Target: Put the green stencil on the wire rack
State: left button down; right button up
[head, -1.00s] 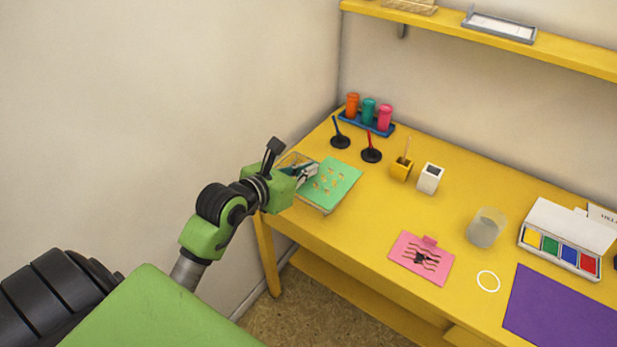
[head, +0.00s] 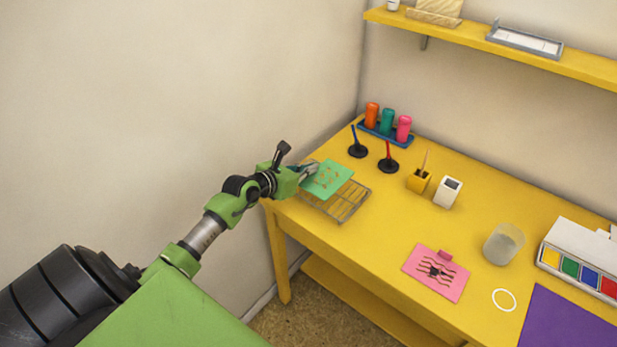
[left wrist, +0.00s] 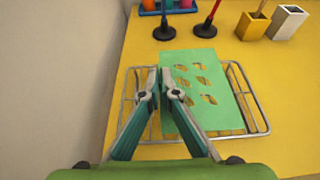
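The green stencil (head: 327,179), a thin sheet with several cut-out shapes, is over the back left part of the wire rack (head: 350,207). My left gripper (head: 313,171) is shut on the stencil's left edge. In the left wrist view, the two fingertips (left wrist: 166,84) come together at that edge, and the stencil (left wrist: 205,113) extends to the right over the rack (left wrist: 251,98). The stencil appears raised above the rack, but I cannot tell the exact gap. The stencil hides part of the rack's wires. My right gripper is not in view.
Two stampers on black bases (head: 388,164) and a blue tray of bottles (head: 370,129) stand behind the rack. A yellow holder (head: 419,181) and a white box (head: 447,192) stand to its right. The wall is close on the left. A pink card (head: 436,274) lies farther forward.

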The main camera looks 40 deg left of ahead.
aim_at(309, 177)
pick_arm(q)
jog(key=shift+w+a+f, duration=0.1)
jog(key=shift+a+f, duration=0.05)
jog(key=shift+f, duration=1.5)
jog(key=c, duration=2.3)
grip_release()
jog(key=shift+f, duration=0.1)
jog(key=shift+r, duration=0.2)
jog(key=shift+s, duration=0.3)
jog(key=v, duration=1.1)
jog(key=shift+s+r, duration=0.15)
jog(key=shift+r, duration=0.05)
